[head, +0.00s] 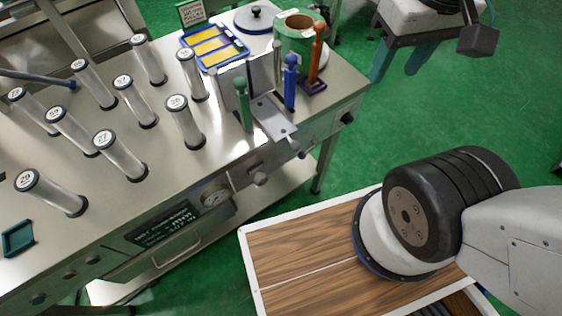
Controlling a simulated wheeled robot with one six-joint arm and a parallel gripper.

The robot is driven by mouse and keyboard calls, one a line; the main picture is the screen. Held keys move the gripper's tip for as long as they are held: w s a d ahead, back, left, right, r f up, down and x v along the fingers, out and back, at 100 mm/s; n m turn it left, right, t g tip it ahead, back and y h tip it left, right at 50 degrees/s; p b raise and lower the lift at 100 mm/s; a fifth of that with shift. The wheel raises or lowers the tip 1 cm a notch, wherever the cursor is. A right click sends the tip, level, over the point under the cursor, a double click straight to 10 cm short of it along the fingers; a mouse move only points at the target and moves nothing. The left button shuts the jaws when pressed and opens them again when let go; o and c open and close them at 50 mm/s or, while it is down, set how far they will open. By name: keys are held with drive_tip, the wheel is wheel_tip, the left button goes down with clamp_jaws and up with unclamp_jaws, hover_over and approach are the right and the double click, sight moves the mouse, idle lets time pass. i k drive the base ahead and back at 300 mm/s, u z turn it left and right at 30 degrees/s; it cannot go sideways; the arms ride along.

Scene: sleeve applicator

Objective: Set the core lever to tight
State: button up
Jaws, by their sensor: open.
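Three upright coloured handles stand at the machine's right end: a green one (243,103), a blue one (290,82) and an orange one (317,52). The orange one stands beside a green roll with a brown core (298,22). I cannot tell which handle is the core lever, and no lever marking is readable. My gripper (395,76) is at the upper right, with two teal fingers apart and nothing between them. It is right of the handles and clear of them in the picture. Its upper part is cut off by the frame.
The steel table (225,140) carries several numbered clear tubes (120,157) on the left. A blue tray with yellow pads (215,45) and a small sign (192,12) are at the back. A grey plate (272,117) lies before the handles. Green floor is open at right.

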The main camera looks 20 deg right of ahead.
sight(301, 156)
drive_tip(key=u, duration=0.05)
drive_tip(key=k, duration=1)
drive_tip(key=z, duration=2.45)
drive_tip(key=i, duration=0.65)
drive_tip(key=u, duration=1.9)
